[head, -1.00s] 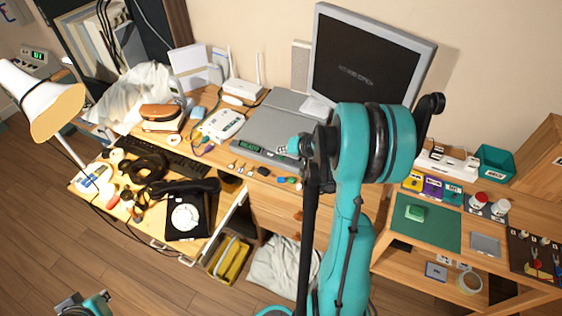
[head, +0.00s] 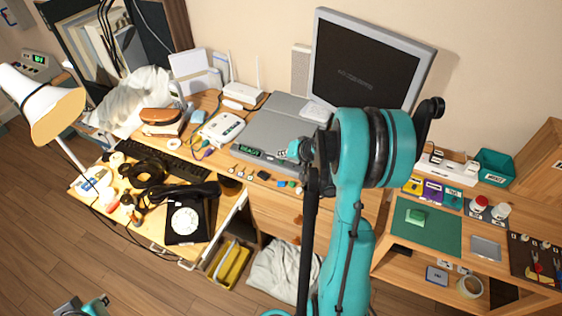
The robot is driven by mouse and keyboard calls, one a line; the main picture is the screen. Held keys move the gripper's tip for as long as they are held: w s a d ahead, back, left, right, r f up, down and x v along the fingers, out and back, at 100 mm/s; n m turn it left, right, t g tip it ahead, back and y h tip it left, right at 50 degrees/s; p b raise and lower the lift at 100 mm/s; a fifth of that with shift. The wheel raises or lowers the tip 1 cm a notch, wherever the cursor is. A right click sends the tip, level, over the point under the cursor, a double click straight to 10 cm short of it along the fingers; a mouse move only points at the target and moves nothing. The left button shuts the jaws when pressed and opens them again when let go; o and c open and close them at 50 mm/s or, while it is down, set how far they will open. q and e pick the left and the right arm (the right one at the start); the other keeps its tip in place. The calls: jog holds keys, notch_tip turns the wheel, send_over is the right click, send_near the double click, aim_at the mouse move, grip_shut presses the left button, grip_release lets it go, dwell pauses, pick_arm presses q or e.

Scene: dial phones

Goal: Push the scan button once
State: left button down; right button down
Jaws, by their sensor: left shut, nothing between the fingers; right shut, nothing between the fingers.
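A grey flat scanner (head: 275,118) lies on the desk in front of the monitor. A small green display (head: 249,150) glows on its front edge and seems to read READY. My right arm rises in front of the scanner's right part. My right gripper (head: 297,151) is at the scanner's front right edge, shut and empty, mostly hidden by its own wrist. The scan button cannot be made out; that corner of the scanner is covered by my arm. I cannot tell if the fingertips touch anything. My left gripper (head: 82,306) is shut and empty at the bottom left, over the floor.
A black dial phone (head: 186,221) and a lamp (head: 42,103) stand at the left. A white device (head: 222,128) is left of the scanner. Small coloured items (head: 264,175) lie before it. A monitor (head: 368,65) stands behind.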

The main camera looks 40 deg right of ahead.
aim_at(283, 163)
jog(key=shift+f, duration=0.15)
jog(key=shift+f+b, duration=0.3)
jog(key=shift+b, duration=0.15)
jog(key=shift+f+b, duration=0.35)
jog(key=shift+b, duration=0.05)
dwell(0.7)
jog(key=shift+r, duration=0.15)
jog(key=shift+r+p, duration=0.6)
jog(key=shift+r, duration=0.05)
jog(key=shift+r, duration=0.1)
notch_tip(283, 163, up, 5)
jog(key=p, duration=0.4)
